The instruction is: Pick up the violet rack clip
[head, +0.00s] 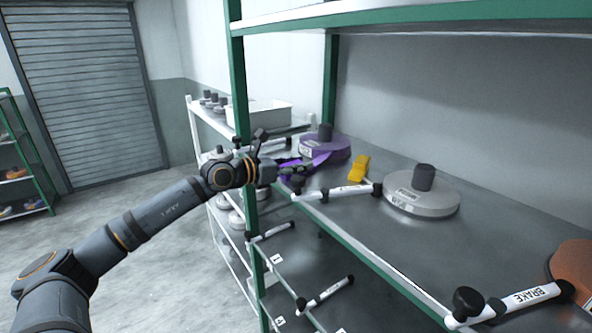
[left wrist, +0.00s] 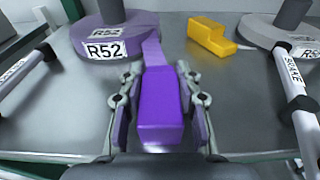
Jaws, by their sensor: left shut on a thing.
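The violet rack clip (left wrist: 160,105) is a bright violet block between the two fingers of my left gripper (left wrist: 158,98) in the left wrist view. The fingers are shut on its sides. In the head view my left gripper (head: 287,168) is at the shelf's front edge, beside the violet webbing roll (head: 324,146), and largely hides the clip. A paler violet strip (left wrist: 152,48) runs from the roll, labelled R52 in the left wrist view (left wrist: 112,38), to the clip's far end. I cannot tell whether they touch. My right gripper is not in view.
A yellow clip (head: 358,169) lies on the metal shelf (head: 340,207) right of the violet roll. A grey roll (head: 422,195) and an orange roll (head: 573,272) stand farther right. White brake arms (head: 337,192) line the front edge. A green post (head: 240,85) stands close to my left arm.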

